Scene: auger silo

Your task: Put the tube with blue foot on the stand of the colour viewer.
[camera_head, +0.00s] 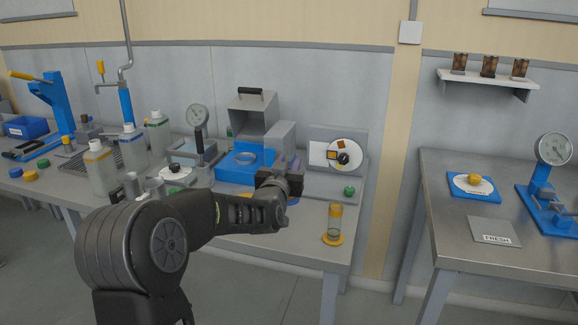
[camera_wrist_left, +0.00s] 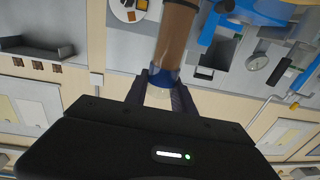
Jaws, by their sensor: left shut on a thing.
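My left gripper (camera_head: 280,183) is shut on the tube with blue foot. In the left wrist view the tube (camera_wrist_left: 176,38) shows brown contents and a blue band beside the fingers (camera_wrist_left: 160,95); its far end runs out of frame. My right gripper is not in view.
A tube with yellow foot (camera_head: 334,225) stands near the table's front right corner. A green knob (camera_head: 349,190) is on the viewer's base. A hooded grey device (camera_head: 252,112) and a blue ringed base (camera_head: 237,165) stand behind the arm. Several bottles (camera_head: 101,168) are at left.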

